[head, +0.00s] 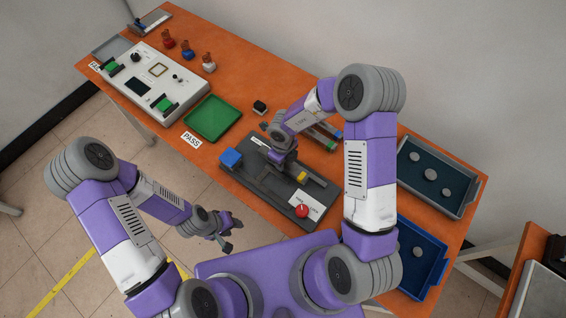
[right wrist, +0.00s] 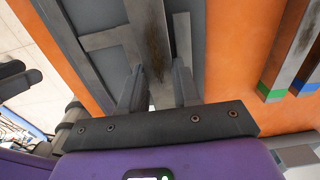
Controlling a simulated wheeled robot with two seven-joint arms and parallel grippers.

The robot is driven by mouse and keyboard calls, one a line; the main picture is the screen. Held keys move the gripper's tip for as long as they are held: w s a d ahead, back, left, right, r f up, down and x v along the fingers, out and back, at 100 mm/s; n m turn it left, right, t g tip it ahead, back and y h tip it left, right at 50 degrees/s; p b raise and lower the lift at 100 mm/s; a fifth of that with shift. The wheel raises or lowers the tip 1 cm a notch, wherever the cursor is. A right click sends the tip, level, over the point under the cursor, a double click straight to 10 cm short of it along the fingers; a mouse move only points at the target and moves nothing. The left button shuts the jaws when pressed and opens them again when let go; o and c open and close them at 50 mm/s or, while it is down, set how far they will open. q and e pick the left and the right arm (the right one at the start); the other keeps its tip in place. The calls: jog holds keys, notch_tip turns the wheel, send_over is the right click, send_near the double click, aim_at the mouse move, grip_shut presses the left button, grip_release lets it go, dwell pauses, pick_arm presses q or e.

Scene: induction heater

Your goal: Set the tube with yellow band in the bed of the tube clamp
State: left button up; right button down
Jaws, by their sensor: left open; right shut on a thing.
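The tube clamp (head: 245,180) is a dark grey fixture on the orange bench, with a blue block (head: 231,158) at its left end and a red knob (head: 302,210) near its front. My right gripper (head: 282,158) is over the clamp. In the right wrist view its fingers (right wrist: 158,92) are shut on a grey metal tube (right wrist: 154,45) with a dark stain, lying over the clamp. A yellow patch (head: 302,176) shows just right of this gripper, apparently the tube's band. Whether the tube rests in the bed I cannot tell. My left gripper (head: 229,234) is open and empty, off the bench's front edge.
Tubes with green (right wrist: 270,88) and blue (right wrist: 302,85) bands lie beside the clamp, partly behind my right arm in the head view. A green tray (head: 212,118) and a white machine (head: 150,85) are to the left. Grey (head: 465,208) and blue (head: 436,246) trays are at the right.

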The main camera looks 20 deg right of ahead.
jog(key=shift+w+f, duration=0.1)
jog(key=shift+f, duration=0.55)
jog(key=shift+f, duration=0.2)
jog(key=c, duration=0.8)
grip_release()
jog(key=shift+s, duration=0.25)
jog(key=shift+w+r, duration=0.15)
jog(key=shift+r, duration=0.25)
notch_tip(320, 180, up, 12)
jog(key=p, duration=0.3)
jog(key=shift+f, duration=0.15)
